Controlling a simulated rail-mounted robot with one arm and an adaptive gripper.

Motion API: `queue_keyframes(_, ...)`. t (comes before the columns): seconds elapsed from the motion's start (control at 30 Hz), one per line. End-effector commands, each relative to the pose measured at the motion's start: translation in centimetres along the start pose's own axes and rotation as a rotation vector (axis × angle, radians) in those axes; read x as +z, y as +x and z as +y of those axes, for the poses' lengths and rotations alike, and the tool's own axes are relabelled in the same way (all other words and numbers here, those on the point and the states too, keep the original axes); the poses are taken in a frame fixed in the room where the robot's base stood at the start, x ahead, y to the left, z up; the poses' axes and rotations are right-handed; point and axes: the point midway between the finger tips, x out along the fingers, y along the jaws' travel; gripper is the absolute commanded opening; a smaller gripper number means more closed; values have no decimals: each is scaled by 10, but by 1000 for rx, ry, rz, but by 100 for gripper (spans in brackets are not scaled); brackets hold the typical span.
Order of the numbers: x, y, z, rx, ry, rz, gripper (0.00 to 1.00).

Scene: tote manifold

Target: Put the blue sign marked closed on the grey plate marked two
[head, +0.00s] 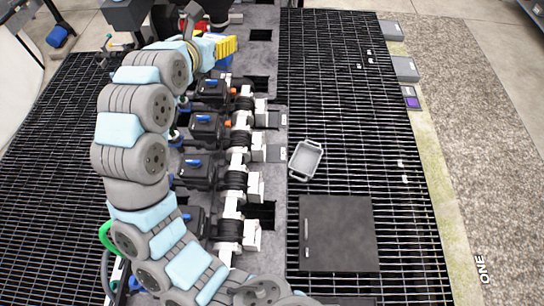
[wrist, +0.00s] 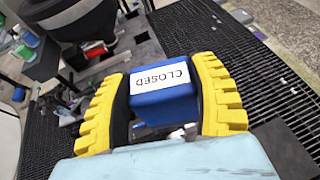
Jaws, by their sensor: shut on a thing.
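The blue sign (wrist: 164,100) carries a white label reading CLOSED. My gripper (wrist: 165,103) is shut on it, with one ribbed yellow finger pressed against each side. In the head view my gripper (head: 226,48) is at the top, above the far end of the manifold row, and a bit of the blue sign (head: 224,64) shows under the yellow fingers. Small grey plates with white end labels lie right of the manifold, one at the upper spot (head: 273,119) and one lower (head: 275,153). Their markings are too small to read, so I cannot tell which is two.
Several black valve units with blue handles (head: 203,123) line the manifold. Much of the right grating is clear.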

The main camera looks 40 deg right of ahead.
Motion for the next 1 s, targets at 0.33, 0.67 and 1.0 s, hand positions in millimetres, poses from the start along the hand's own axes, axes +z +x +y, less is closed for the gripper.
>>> queue_keyframes(0.33, -61, 98, -35, -49, 17, 5, 24)
queue_keyframes(0.67, -138, 180, -64, -28, 11, 9, 24)
queue_keyframes(1.0, -253, 261, -94, 46, -17, 9, 24)
